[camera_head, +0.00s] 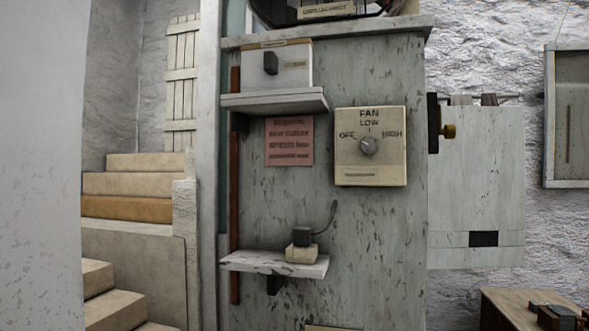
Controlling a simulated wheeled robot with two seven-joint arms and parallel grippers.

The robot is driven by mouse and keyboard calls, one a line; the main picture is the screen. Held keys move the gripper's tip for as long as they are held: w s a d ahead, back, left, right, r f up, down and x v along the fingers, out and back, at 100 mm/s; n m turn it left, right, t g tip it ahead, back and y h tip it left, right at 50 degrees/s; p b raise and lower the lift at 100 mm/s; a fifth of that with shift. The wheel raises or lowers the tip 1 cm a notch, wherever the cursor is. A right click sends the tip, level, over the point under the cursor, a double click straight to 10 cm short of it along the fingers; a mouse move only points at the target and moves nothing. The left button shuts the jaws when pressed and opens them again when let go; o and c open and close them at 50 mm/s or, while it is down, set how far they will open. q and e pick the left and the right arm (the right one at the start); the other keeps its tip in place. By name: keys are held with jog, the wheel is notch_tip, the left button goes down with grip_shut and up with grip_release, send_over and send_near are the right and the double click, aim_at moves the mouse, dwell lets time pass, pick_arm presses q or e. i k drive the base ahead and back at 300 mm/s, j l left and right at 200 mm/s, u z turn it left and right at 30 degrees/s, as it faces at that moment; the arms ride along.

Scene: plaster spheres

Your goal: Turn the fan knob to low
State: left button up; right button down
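A cream fan control panel (360,179) is fixed to the worn grey-green cabinet front, right of centre. It is marked FAN, with OFF at left, LOW at top and HIGH at right. A round grey knob (369,146) sits in the middle of the panel below LOW. A short line shows left of the knob towards OFF and another above it under LOW; I cannot tell for sure which way the knob points. Nothing covers the panel. Neither of my grippers is in view.
Left of the panel, an upper shelf (274,104) holds a switch box (289,66) and juts out. A lower shelf (274,264) holds a small block with a dark plug and cord. A brass knob (449,131) sticks out at right. Steps (126,184) lie at left.

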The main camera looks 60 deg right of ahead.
aim_at(369, 146)
jog(key=z, duration=2.35)
